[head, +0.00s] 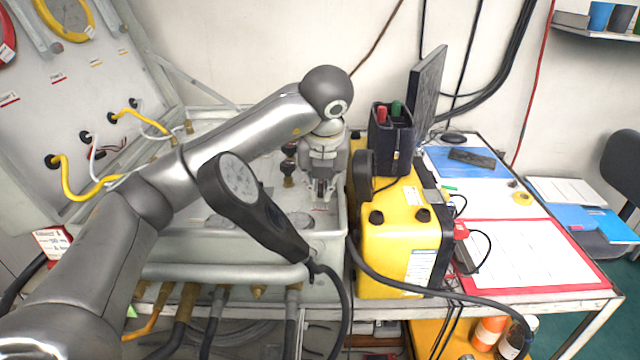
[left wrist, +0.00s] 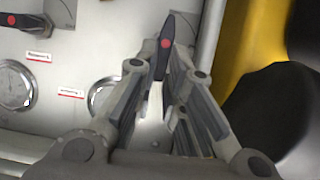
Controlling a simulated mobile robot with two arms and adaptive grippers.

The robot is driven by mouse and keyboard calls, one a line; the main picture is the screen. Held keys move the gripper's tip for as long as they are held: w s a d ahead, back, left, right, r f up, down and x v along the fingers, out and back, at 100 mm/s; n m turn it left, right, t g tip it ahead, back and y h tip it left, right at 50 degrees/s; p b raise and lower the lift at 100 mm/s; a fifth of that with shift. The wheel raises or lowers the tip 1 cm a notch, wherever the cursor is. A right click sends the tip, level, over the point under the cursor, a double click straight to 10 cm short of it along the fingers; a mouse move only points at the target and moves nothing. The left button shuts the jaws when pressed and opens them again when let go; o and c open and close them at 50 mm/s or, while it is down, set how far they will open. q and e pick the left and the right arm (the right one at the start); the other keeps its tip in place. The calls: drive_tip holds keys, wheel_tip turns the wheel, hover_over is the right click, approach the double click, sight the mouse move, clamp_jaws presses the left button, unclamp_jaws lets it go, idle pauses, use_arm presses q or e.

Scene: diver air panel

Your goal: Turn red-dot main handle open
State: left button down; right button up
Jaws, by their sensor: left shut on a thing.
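The dark handle with a red dot (left wrist: 165,45) stands between the fingers of my left gripper in the left wrist view. It points nearly straight up the picture, slightly tilted. My left gripper (left wrist: 167,78) is shut on this handle; its lower part is partly hidden between the fingers. In the head view my left gripper (head: 322,192) reaches down to the right end of the grey panel (head: 325,222), and the handle is too small to make out there. A second dark handle (left wrist: 16,22), also with a red dot, lies at the upper left of the wrist view.
Gauges (left wrist: 16,86) and red-edged labels sit left of the gripper. A yellow case (head: 400,240) stands close to the panel's right side. A dark paddle-shaped thing with a cable (head: 250,200) is in front of my left arm.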

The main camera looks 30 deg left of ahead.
use_arm(q)
drive_tip(key=c, duration=1.5)
unclamp_jaws()
